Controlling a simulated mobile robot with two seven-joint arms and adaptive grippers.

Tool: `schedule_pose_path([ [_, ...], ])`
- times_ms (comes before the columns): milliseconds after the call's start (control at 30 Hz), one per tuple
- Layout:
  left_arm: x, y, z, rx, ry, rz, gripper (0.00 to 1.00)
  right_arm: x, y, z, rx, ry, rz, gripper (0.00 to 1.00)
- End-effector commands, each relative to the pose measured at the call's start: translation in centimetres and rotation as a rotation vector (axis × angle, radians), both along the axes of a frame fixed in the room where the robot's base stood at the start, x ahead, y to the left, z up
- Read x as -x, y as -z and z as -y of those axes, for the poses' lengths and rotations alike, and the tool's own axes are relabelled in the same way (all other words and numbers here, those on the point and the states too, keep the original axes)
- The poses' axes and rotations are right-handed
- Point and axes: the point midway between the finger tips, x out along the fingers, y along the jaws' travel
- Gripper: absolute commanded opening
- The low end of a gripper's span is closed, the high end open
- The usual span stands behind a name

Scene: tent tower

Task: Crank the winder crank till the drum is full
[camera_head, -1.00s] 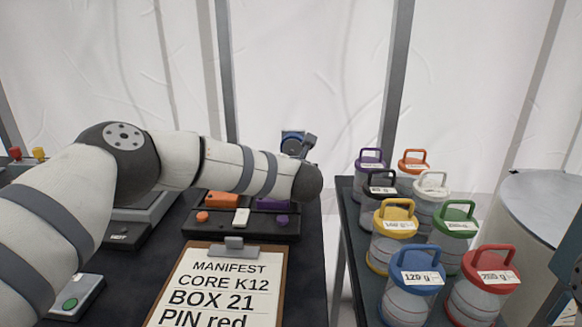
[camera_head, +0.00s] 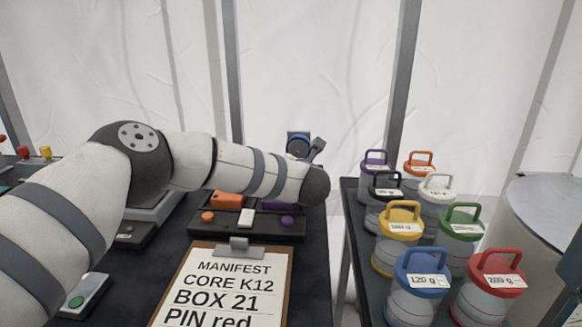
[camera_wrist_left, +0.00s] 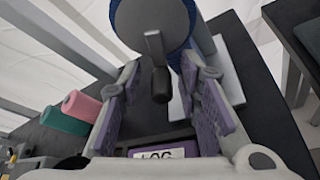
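The winder (camera_head: 297,144) shows as a small blue block behind my left arm in the head view. In the left wrist view its drum (camera_wrist_left: 186,50) is blue with a grey end disc. A grey crank arm ends in a dark crank handle (camera_wrist_left: 160,84). My left gripper (camera_wrist_left: 158,94) is open, with its purple-padded fingers on either side of the handle and visible gaps to it. The gripper is hidden in the head view, behind the dark end of my left arm. How full the drum is cannot be told. My right gripper is not in view.
A clipboard manifest (camera_head: 225,290) lies on the dark table, before a tray of coloured pieces (camera_head: 250,227). Several lidded, coloured jars (camera_head: 415,295) stand on the right table. Pink (camera_wrist_left: 82,105) and green (camera_wrist_left: 64,122) cylinders and a labelled purple block (camera_wrist_left: 160,142) lie near my left gripper.

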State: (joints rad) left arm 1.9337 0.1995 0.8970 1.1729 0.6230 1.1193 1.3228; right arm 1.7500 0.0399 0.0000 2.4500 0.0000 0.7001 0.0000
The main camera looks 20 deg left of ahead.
Motion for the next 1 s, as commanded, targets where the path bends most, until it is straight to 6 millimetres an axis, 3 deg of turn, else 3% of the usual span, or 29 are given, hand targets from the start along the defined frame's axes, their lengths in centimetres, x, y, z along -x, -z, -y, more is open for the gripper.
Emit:
schedule_pose_path([
  [333,0.6,-0.3,0.4,0.002,0.004,0.000,0.35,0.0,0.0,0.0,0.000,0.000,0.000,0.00],
  [700,8.4,-3.1,3.9,0.000,0.005,0.002,0.35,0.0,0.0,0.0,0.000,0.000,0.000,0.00],
  [833,10.0,-3.6,4.6,0.001,0.002,0.000,0.35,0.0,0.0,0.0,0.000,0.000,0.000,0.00],
  [1000,10.5,-3.7,4.8,0.000,0.001,0.001,0.35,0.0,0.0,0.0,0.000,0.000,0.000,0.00],
])
